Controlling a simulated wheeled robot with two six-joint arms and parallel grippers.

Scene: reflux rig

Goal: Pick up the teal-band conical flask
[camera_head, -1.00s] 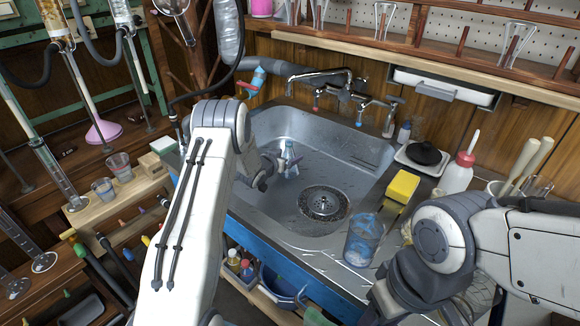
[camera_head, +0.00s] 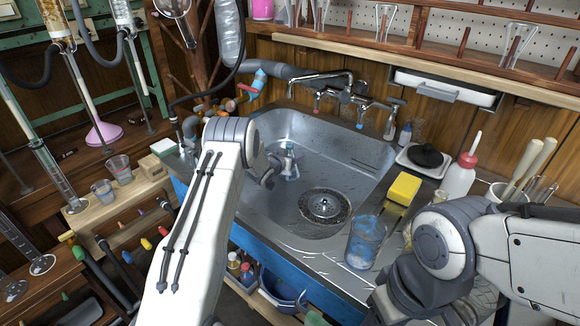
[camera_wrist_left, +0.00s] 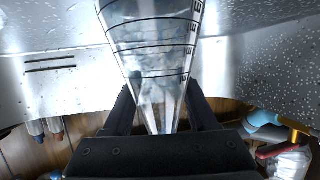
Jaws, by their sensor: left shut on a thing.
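My left gripper (camera_head: 276,172) is over the left part of the sink, partly hidden behind my own arm. In the left wrist view it is shut on a clear conical flask (camera_wrist_left: 155,50) with dark graduation lines. The narrow end of the flask lies between the two dark fingers, and its wide part runs out of the top of the view. In the head view the flask (camera_head: 290,163) is small, and I cannot make out a teal band in either view. My right gripper is out of view; only its arm shows at lower right.
The steel sink (camera_head: 360,170) has a round drain (camera_head: 325,205) and a tap (camera_head: 335,84) behind it. A blue-tinted beaker (camera_head: 364,242), a yellow sponge (camera_head: 403,188) and a wash bottle (camera_head: 459,177) stand on the right. Small beakers (camera_head: 119,168) stand on a wooden block at left.

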